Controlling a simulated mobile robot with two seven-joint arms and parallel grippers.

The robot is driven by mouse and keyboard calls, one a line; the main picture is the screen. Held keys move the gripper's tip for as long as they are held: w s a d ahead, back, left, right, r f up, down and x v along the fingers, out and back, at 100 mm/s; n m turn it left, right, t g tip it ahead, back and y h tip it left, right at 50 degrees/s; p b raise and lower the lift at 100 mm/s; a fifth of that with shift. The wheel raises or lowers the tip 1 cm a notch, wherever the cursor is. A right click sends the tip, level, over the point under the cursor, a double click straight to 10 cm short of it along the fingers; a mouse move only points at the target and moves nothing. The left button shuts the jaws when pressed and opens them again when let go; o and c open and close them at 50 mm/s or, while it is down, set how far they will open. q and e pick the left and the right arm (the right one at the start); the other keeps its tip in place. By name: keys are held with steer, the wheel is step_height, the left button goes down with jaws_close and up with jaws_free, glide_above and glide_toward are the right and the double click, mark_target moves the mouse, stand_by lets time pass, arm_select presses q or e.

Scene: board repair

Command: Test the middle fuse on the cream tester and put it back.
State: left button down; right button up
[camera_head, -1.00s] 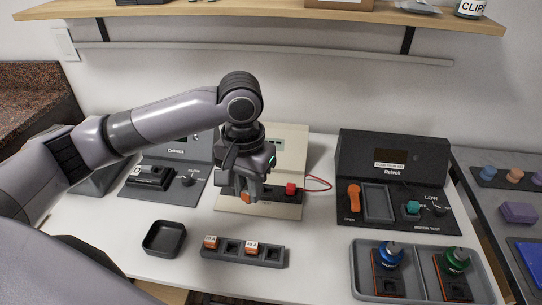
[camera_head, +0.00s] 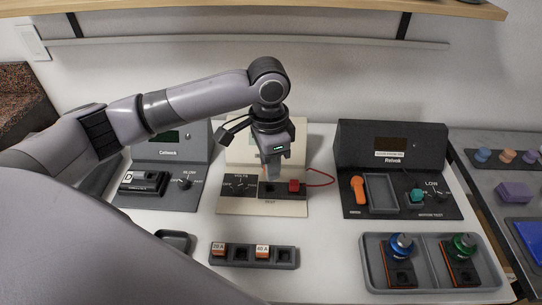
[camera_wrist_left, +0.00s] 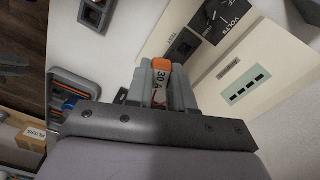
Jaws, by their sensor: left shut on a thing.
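My left gripper (camera_head: 272,175) points down over the front of the cream tester (camera_head: 234,206). It is shut on an orange-topped fuse marked 30 A (camera_wrist_left: 161,80), seen between its fingers in the left wrist view. The tester's dark test socket (camera_wrist_left: 183,45) shows just beyond the fuse there and looks empty. In the head view the held fuse cannot be made out. The dark fuse rack (camera_head: 240,256) lies in front, with a 20 A fuse (camera_head: 218,249) and a 40 A fuse (camera_head: 262,252). The slot between them looks empty. My right gripper is not in view.
A red block (camera_head: 294,186) and a red wire (camera_head: 322,178) are right of the gripper. Grey testers stand left (camera_head: 180,150) and right (camera_head: 350,160). A grey tray (camera_head: 372,288) is front right; a small dark tray (camera_head: 176,238) is partly hidden by my arm.

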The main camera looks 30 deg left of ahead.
arm_select(q)
steer(key=m, duration=0.1)
steer(key=w+m, duration=0.1)
steer(key=m, duration=0.1)
steer(key=shift+a+f, duration=0.15)
steer(key=shift+f, duration=0.2)
steer(key=w+f+m+b, duration=0.1)
steer(key=f+m, duration=0.1)
steer(key=m, duration=0.3)
steer(key=w+a+f+m+b, duration=0.1)
steer(key=f+m, duration=0.2)
steer(key=m, duration=0.2)
steer(key=w+a+f+m, duration=0.1)
steer(key=f+m, duration=0.2)
steer(key=m, duration=0.1)
steer(key=shift+w+a+m+b, duration=0.15)
steer(key=shift+w+m+b, duration=0.2)
steer(key=shift+m+b, duration=0.05)
steer(key=shift+f, duration=0.55)
steer(key=shift+p, duration=0.95)
steer(key=shift+f, duration=0.4)
stand_by(1.0)
steer(key=shift+f+p, duration=0.1)
steer(key=shift+p, duration=0.3)
steer(key=shift+f, duration=0.55)
stand_by(1.0)
